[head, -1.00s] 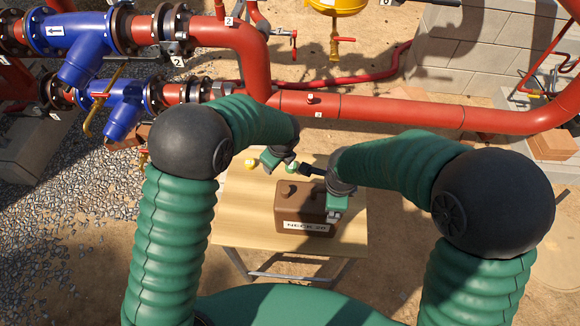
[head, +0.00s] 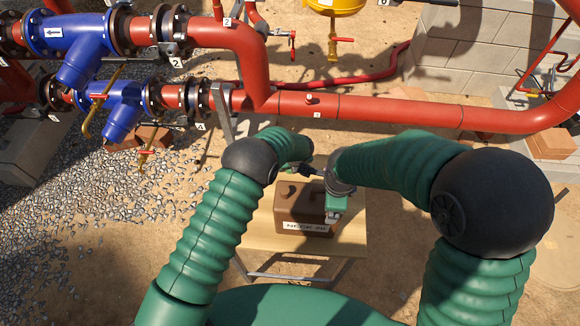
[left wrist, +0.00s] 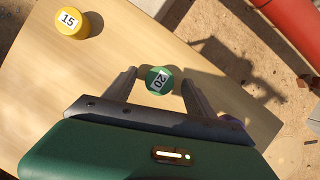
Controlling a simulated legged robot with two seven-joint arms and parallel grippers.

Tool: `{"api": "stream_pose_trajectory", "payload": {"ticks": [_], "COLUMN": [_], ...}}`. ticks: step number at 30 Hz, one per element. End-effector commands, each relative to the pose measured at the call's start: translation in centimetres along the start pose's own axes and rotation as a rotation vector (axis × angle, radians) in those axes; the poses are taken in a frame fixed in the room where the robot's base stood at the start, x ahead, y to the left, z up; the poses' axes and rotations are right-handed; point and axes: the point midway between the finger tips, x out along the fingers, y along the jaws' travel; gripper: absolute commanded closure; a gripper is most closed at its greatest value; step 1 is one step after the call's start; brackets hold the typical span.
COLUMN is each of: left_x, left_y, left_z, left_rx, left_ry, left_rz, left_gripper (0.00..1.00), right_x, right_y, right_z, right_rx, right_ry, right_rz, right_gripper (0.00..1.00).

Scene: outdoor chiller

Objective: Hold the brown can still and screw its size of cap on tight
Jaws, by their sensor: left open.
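In the left wrist view a green cap marked 20 (left wrist: 159,80) lies on the table between the spread fingers of my open left gripper (left wrist: 160,75). A yellow cap marked 15 (left wrist: 72,24) lies apart.
The table (head: 345,240) has bare wood at its front. Red pipework (head: 380,106) runs behind it. Blue valve bodies (head: 124,108) stand at the left. Gravel and sandy ground surround the table.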

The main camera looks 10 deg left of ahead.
Motion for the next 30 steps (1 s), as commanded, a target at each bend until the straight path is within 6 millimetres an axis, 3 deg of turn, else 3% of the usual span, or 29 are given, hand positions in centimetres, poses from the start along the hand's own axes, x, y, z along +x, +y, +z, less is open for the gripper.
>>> {"api": "stream_pose_trajectory", "payload": {"ticks": [7,21,30], "left_x": [0.29,0.26,-0.03], "left_y": [-0.02,-0.03,-0.06], "left_z": [-0.01,-0.01,0.15], "left_rx": [-0.001,-0.001,-0.002], "left_ry": [0.0,0.0,-0.001], "left_rz": [-0.001,-0.001,-0.002], "left_gripper": [0.37,0.99,1.0], "right_x": [0.06,0.06,0.05], "right_y": [0.02,0.01,0.0], "right_z": [0.02,0.03,0.03], "right_rx": [0.0,0.0,0.0], "right_ry": [-0.001,-0.001,-0.001], "right_rz": [-0.001,-0.001,-0.001], "right_gripper": [0.8,0.8,0.8]}}
